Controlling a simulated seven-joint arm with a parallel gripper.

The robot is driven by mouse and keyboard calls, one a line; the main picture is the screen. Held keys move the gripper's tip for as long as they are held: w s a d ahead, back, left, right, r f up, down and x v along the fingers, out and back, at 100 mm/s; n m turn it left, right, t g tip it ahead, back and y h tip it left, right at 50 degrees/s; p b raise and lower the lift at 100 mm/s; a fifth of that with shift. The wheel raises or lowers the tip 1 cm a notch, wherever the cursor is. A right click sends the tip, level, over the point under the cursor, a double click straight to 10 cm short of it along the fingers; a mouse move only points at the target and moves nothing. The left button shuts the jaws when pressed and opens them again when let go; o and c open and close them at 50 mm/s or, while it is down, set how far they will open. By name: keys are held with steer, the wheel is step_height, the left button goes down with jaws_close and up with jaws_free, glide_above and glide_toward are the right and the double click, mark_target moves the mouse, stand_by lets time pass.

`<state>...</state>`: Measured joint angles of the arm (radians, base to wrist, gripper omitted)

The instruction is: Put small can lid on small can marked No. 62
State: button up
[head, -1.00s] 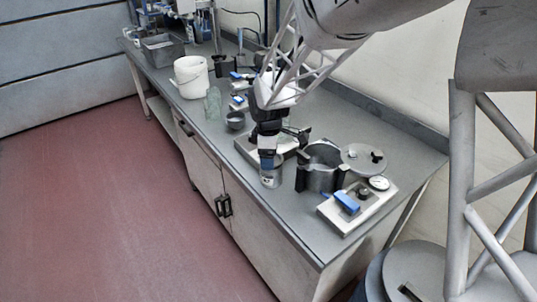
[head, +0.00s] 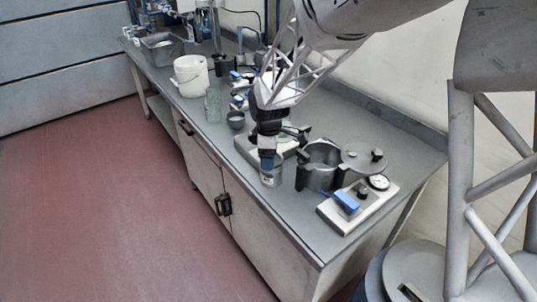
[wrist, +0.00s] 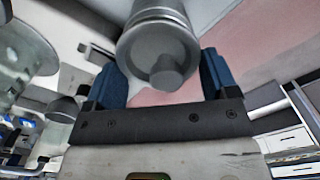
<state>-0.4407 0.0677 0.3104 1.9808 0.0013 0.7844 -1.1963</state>
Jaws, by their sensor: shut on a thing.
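The small can (head: 270,176) stands upright near the front edge of the bench, with a marking on its side too small to read. My gripper (head: 268,161) points down directly over it. In the wrist view, the blue fingers of my gripper (wrist: 160,82) are on either side of the grey round small can lid (wrist: 143,60) with its knob, and are shut on it. The grey can body shows beyond the lid in the wrist view (wrist: 155,8). The lid lines up closely with the can; I cannot tell whether it is fully seated.
A dark pot (head: 319,172) with an open round cover (head: 364,158) stands just right of the can. A plate with a blue part and a dial (head: 357,207) lies nearer the bench end. A small dark bowl (head: 235,120), glass jar (head: 213,104) and white bucket (head: 190,77) stand farther left.

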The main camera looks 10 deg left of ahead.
steer(key=shift+f, duration=0.3)
stand_by(0.7)
steer(key=o, duration=0.8)
steer(key=shift+r, duration=0.2)
steer(key=shift+r, duration=3.3)
steer(key=shift+d, duration=0.1)
